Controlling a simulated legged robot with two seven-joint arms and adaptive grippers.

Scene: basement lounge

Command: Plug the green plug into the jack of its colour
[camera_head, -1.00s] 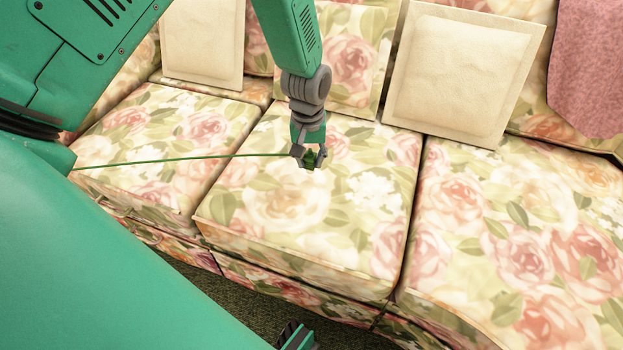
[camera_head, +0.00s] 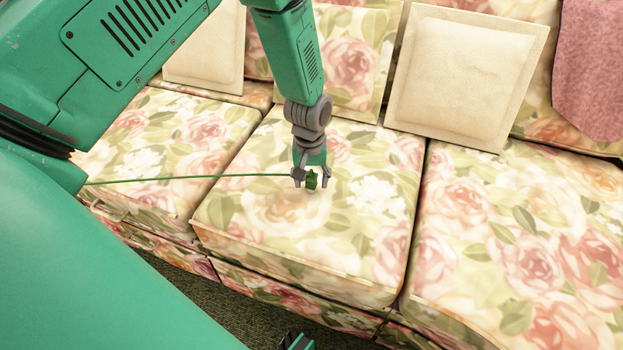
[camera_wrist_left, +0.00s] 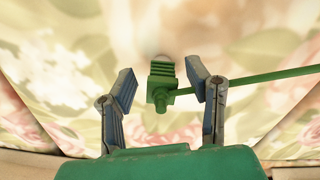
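The green plug (camera_head: 312,181) is at my left gripper (camera_head: 311,177), over the middle seat cushion. In the left wrist view the plug (camera_wrist_left: 161,82) is between the two fingers of the gripper (camera_wrist_left: 162,82). A gap shows on each side of it, so the fingers stand open around it. Whether the plug rests on the cushion is hard to tell. A thin green cord (camera_head: 200,177) runs from it to the left, behind my own body. A small pale round spot shows just beyond the plug in the wrist view. No jack is recognisable.
The floral sofa's middle cushion (camera_head: 330,235) is clear around the gripper. Cream pillows (camera_head: 465,75) lean on the backrest, with a pink cloth (camera_head: 590,70) at the right. Dark carpet (camera_head: 215,300) lies below the front edge.

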